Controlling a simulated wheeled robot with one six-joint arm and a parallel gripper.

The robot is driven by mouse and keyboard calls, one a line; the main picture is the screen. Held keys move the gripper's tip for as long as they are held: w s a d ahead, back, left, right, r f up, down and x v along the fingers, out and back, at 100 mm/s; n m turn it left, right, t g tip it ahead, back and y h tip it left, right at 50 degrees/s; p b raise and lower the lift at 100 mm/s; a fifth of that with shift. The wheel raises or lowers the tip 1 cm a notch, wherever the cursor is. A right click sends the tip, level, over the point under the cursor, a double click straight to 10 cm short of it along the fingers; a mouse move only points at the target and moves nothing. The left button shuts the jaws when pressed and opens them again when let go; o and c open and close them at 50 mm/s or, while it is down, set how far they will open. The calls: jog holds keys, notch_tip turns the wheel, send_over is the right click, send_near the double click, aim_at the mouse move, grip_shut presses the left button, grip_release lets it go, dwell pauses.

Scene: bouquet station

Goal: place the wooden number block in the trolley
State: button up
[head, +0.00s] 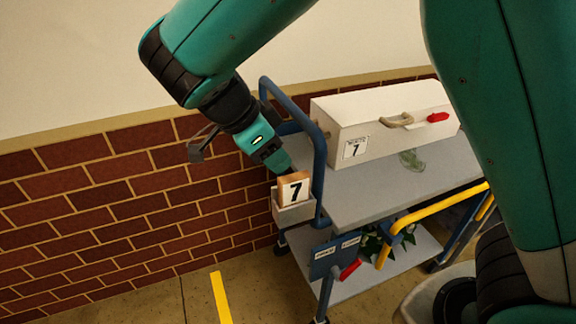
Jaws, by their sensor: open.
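The wooden number block (294,189), with a black 7 on its white face, stands in a small white holder (293,214) on the left end of the trolley (355,203). The holder hides the block's lower part. My gripper (284,172) is just above and behind the block. Its fingers are small and partly hidden, so I cannot tell whether they touch the block. The gripper is open.
A long white box (385,125) with a rope handle, a red tag and a 7 label sits on the trolley's top. A blue end rail (318,150) rises beside my gripper. A yellow handle (440,207) is at the right. A brick wall (130,200) stands behind.

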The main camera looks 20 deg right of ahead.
jog(key=s+r+n+y, duration=0.3)
jog(key=s+n+y, duration=0.2)
jog(key=s+n, duration=0.4)
jog(key=s+r+n+y, duration=0.3)
jog(key=s+n, duration=0.6)
jog(key=n, duration=0.7)
jog(key=shift+s+a+y, duration=0.15)
jog(key=shift+s+y, duration=0.2)
jog(key=shift+y, duration=0.85)
jog(key=shift+r, duration=0.1)
